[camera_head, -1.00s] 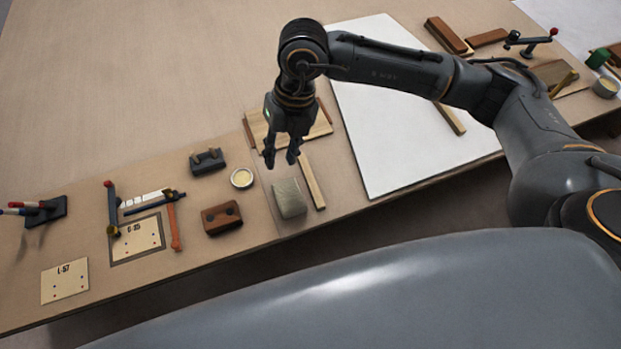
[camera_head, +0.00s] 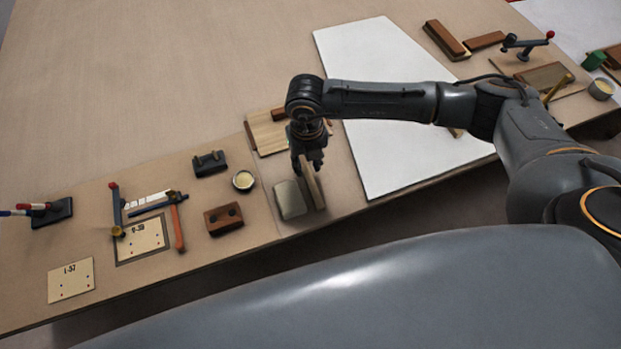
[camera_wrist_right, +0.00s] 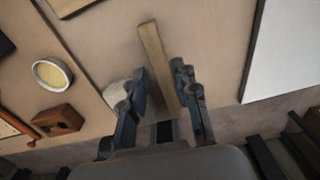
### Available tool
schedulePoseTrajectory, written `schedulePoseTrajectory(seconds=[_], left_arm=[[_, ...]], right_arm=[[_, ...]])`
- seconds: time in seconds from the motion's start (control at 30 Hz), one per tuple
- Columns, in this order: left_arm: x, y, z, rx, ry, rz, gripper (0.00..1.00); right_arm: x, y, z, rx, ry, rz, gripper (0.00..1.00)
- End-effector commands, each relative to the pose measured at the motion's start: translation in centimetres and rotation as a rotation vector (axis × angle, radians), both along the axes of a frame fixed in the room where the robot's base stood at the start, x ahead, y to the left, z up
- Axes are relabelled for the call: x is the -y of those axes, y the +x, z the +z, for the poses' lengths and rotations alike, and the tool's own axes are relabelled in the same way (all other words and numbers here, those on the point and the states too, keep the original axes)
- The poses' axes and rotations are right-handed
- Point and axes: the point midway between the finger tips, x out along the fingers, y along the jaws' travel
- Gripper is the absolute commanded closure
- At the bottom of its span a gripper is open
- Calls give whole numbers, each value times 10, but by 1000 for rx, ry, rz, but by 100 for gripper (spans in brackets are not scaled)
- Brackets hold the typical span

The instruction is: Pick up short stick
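The short stick (camera_head: 314,190) is a narrow pale wooden bar near the table's front edge, left of the white sheet. My right gripper (camera_head: 309,163) is down over the far part of the stick and hides some of it. In the right wrist view the stick (camera_wrist_right: 156,58) runs between the two fingers of my right gripper (camera_wrist_right: 160,78). The fingers stand apart on either side with small gaps to the wood, so the gripper looks open. My left gripper is not in view.
A grey-beige block (camera_head: 290,200) sits close on the stick's left. A board (camera_head: 265,133) lies just behind the gripper. A round tin (camera_head: 244,181) and a brown block (camera_head: 223,219) are further left. The white sheet (camera_head: 400,120) to the right is mostly clear.

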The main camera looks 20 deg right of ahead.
Motion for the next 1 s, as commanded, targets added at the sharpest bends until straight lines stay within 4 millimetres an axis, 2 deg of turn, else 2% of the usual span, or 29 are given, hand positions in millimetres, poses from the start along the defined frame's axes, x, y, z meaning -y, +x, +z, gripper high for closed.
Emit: schedulePoseTrajectory(seconds=[0.03, 0.2, 0.47, 0.6, 1.0], left_arm=[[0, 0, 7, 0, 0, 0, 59], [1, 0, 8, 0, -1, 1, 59], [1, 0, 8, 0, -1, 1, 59], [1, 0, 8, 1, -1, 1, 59], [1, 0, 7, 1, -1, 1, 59]], right_arm=[[0, -1, -6, -5, -2, -1, 70], [0, -1, -26, -3, 0, 1, 70], [0, 0, -29, -1, 1, 1, 70], [0, 0, -29, -1, 1, 1, 98], [0, 0, -27, 0, 1, 1, 100]])
